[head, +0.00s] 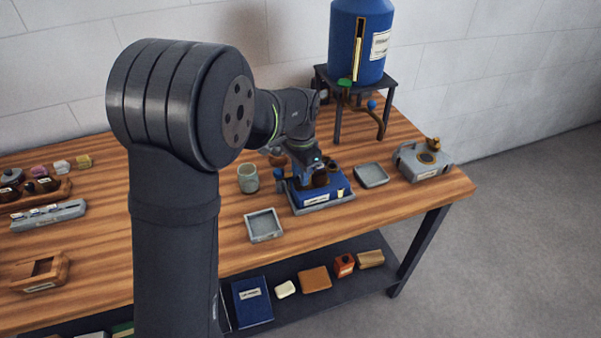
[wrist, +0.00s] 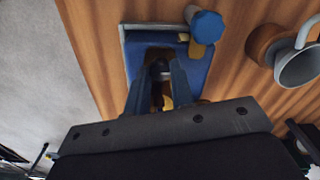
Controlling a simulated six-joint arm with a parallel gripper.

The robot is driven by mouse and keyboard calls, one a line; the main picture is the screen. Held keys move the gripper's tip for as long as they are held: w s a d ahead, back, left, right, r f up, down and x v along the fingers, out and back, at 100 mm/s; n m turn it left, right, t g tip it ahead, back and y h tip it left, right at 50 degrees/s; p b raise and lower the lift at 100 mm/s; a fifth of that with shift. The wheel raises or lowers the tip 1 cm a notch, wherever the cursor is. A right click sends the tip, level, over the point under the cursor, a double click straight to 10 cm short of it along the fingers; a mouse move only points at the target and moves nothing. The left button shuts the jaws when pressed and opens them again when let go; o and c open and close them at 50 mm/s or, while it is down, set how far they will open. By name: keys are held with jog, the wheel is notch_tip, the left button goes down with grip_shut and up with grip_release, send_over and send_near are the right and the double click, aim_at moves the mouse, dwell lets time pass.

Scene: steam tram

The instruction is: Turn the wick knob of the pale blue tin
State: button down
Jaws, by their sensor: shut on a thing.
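A blue block-shaped tin (head: 309,199) with a white label sits in a grey tray (head: 334,205) near the middle of the table. My gripper (head: 311,178) points down over it, its fingers around a dark brown part on its top. In the wrist view the gripper (wrist: 158,95) is shut on that dark part, which the fingers largely hide. A blue knob on a brass stem (wrist: 206,26) stands beside the fingers there. A pale grey-blue tin (head: 422,167) with a handle and a brass fitting (head: 433,144) stands apart at the table's right end. I cannot tell which tin the task names.
A blue tank (head: 352,40) with a tap stands on a dark stand behind. Empty grey trays (head: 264,225) and (head: 371,174) flank the blue tin. A greenish cup (head: 248,178) stands close on its left. Wooden and grey racks are at far left.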

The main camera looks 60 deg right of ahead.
dwell(0.3)
jog(key=c, duration=1.5)
grip_release()
notch_tip(320, 180, up, 17)
jog(key=shift+r, duration=0.2)
notch_tip(320, 180, down, 18)
jog(key=shift+r, duration=0.25)
